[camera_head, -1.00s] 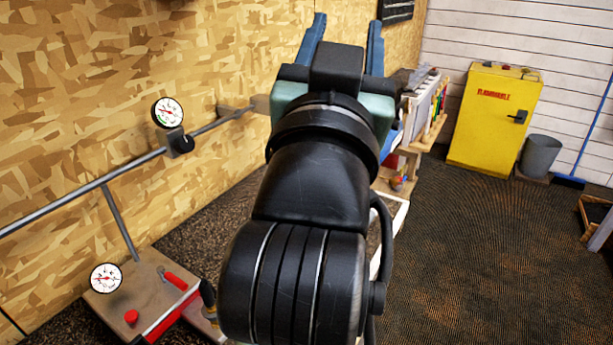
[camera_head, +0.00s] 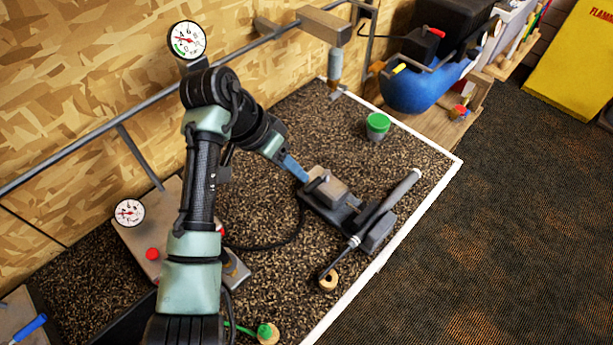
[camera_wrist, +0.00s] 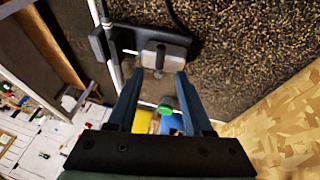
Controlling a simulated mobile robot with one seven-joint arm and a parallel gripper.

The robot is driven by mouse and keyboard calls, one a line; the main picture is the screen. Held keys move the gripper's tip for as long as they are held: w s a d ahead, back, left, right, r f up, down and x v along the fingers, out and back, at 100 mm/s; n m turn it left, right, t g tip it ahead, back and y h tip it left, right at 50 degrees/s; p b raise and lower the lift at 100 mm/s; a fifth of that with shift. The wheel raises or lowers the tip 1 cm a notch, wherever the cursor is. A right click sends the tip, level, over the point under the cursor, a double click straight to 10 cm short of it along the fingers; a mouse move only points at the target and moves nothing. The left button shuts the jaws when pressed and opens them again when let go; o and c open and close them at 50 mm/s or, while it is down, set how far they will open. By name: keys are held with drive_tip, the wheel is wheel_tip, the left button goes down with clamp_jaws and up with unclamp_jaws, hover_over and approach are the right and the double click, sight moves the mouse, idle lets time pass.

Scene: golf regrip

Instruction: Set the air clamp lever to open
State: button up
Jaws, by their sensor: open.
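The clamp (camera_head: 372,232) is a dark fixture with a pale grey block (camera_head: 330,186) on the bench, and a black hose runs to it. A small dark upright peg (camera_wrist: 160,55) stands on the block in the wrist view. I cannot tell whether this peg is the air clamp lever or how it is set. A club shaft with a grey grip (camera_head: 400,190) lies across the clamp. My gripper (camera_wrist: 158,76) is open, with nothing between its blue fingers. In the wrist view the clamp block shows just beyond the fingertips. Contact cannot be told.
A board (camera_head: 135,235) with a red knob (camera_head: 152,254) and a gauge (camera_head: 130,212) lies left, partly behind my arm. A green-lidded jar (camera_head: 377,125) stands behind the clamp. A blue tank (camera_head: 412,90) is at the back right. The bench's white edge (camera_head: 432,195) borders open floor.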

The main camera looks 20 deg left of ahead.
sight(311, 185)
drive_tip(key=p+x, duration=0.1)
drive_tip(key=x, duration=0.7)
drive_tip(key=shift+w, duration=0.2)
drive_tip(key=shift+c, duration=0.3)
clamp_jaws()
drive_tip(key=shift+r, duration=0.1)
idle(0.7)
